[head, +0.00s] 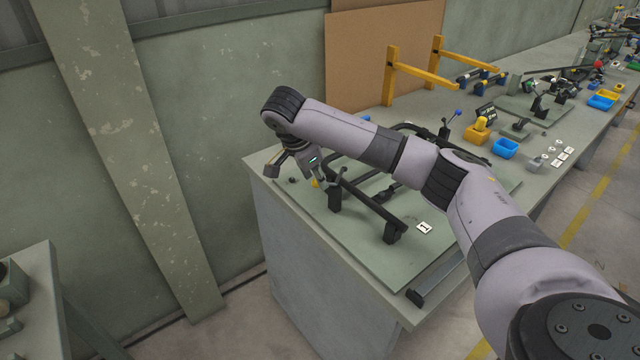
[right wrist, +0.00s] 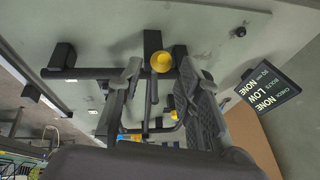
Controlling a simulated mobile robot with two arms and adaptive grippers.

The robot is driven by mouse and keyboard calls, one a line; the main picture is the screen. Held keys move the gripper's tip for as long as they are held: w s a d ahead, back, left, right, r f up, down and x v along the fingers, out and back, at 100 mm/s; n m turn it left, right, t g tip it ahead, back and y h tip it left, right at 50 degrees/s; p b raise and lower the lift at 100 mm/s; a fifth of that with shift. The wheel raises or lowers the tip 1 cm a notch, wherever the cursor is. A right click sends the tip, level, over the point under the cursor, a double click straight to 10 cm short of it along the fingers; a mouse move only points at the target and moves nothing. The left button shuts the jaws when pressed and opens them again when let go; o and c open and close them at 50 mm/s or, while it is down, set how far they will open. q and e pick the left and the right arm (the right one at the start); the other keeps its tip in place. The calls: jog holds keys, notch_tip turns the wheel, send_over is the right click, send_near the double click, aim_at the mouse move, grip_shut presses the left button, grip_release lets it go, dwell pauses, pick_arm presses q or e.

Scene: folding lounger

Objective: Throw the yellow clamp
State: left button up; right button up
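The yellow clamp shows as a small yellow tip (head: 315,183) at the near left end of the bench fixture, mostly hidden by my right gripper (head: 325,184) in the head view. In the right wrist view its round yellow knob (right wrist: 161,62) lies between the two fingertips of my right gripper (right wrist: 160,72). The fingers are spread, with a narrow gap on each side of the knob; I cannot tell if either touches it. A black post stands beside the knob. My left gripper is not in view.
A black tubular frame (head: 385,211) lies on the green fixture plate (head: 376,262), under my right arm. A clamp with a blue knob (head: 457,112) stands behind it. Yellow brackets (head: 390,75), a blue bin (head: 506,149) and a white number card (head: 424,228) are also on the bench.

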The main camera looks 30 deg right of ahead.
jog(key=shift+x, duration=2.1)
jog(key=shift+c, duration=0.3)
grip_shut()
